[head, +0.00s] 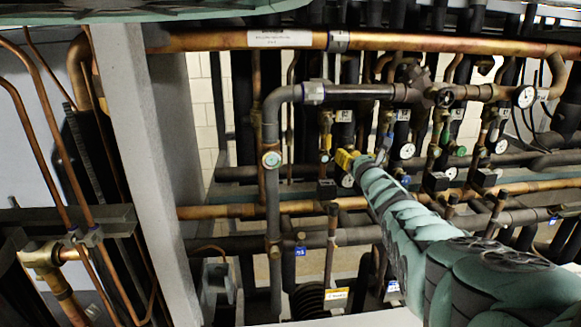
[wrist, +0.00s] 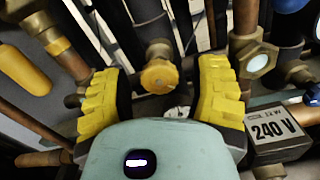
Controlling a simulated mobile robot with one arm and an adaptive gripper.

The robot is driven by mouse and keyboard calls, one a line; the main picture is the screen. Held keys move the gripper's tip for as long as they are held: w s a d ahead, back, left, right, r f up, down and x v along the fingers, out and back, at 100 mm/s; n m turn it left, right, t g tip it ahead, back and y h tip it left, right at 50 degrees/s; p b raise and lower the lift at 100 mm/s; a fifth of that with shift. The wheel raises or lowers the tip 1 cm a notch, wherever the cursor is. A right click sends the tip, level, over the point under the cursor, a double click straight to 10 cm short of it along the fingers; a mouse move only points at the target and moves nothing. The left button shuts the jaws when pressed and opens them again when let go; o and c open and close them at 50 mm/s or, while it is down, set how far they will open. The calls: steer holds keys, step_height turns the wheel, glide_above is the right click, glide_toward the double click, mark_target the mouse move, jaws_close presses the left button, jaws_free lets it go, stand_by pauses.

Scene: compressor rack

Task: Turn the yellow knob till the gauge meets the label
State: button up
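The yellow knob (wrist: 160,76) is round and sits on a brass valve body in the middle of the wrist view. My gripper (wrist: 160,88) has yellow ridged finger pads, one left and one right of the knob, with a clear gap on both sides. It is open and holds nothing. A small pale gauge face (wrist: 177,112) shows just below the knob, mostly hidden by my gripper body; its needle cannot be read. A small label (head: 344,116) hangs above.
A box marked 240 V (wrist: 273,130) is close to the right finger. A yellow-handled part (wrist: 22,70) is at the left. Pipes and valves crowd around my gripper. Other gauges (head: 407,151) line the rack to the right. A copper pipe (head: 400,42) crosses above.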

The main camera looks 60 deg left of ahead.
jaws_close()
stand_by(0.3)
steer(key=shift+m, duration=0.3)
steer(key=m, duration=0.2)
steer(key=shift+d+m, duration=0.1)
steer(key=shift+m, duration=0.2)
steer(key=m, duration=0.3)
steer(key=shift+m, duration=0.3)
steer(key=m, duration=0.3)
steer(key=shift+m+b, duration=0.3)
steer(key=shift+b, duration=0.05)
steer(key=m, duration=0.4)
steer(key=shift+s+b, duration=0.1)
steer(key=shift+b, duration=0.2)
steer(key=shift+m, duration=0.3)
